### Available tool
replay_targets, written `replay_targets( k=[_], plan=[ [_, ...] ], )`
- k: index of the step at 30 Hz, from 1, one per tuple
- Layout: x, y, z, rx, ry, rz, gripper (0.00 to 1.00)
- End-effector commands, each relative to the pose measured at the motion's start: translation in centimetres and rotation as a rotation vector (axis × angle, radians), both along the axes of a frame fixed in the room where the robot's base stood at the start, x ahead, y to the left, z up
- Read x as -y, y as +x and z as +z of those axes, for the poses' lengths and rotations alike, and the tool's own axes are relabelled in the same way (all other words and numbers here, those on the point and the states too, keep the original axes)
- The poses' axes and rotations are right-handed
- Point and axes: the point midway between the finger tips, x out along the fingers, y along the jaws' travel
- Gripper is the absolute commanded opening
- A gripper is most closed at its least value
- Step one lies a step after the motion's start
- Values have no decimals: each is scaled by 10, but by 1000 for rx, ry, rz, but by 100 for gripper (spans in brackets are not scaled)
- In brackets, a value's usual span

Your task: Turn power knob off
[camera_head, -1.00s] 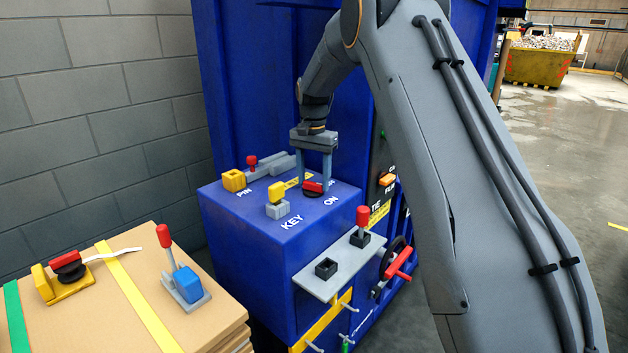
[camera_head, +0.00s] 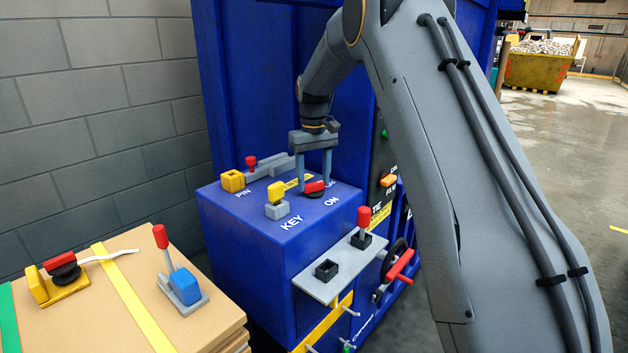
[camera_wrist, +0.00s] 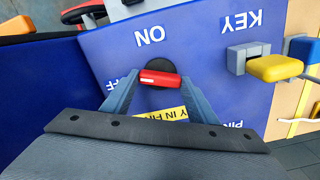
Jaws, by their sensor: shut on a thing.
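The power knob (camera_head: 315,188) is a red bar handle on a round black base, on top of the blue machine box. My gripper (camera_head: 314,182) points down from above, with one finger on each side of the red handle. In the wrist view the red knob (camera_wrist: 160,78) sits between the two fingertips (camera_wrist: 160,81), and the gripper is shut on it. The "ON" label (camera_wrist: 150,36) is in full view beside the knob. The "OFF" label (camera_wrist: 112,84) is partly hidden by a finger.
A yellow key (camera_head: 276,192) stands in a grey block by the "KEY" label. A yellow block and red-topped pin (camera_head: 251,161) are behind. A red-knobbed lever (camera_head: 363,222) rises from the grey side shelf. Cardboard (camera_head: 85,315) lies at front left.

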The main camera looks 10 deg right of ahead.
Motion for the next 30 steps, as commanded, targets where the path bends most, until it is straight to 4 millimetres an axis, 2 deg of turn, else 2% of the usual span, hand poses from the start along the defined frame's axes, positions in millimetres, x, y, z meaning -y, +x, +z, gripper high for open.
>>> replay_targets(
  k=[6, 15, 30],
  plan=[
    [0, 2, 2, 6, 1, 175, 31],
    [0, 2, 2, 6, 0, 338, 31],
    [0, 2, 3, 8, -1, 404, 31]
  ],
)
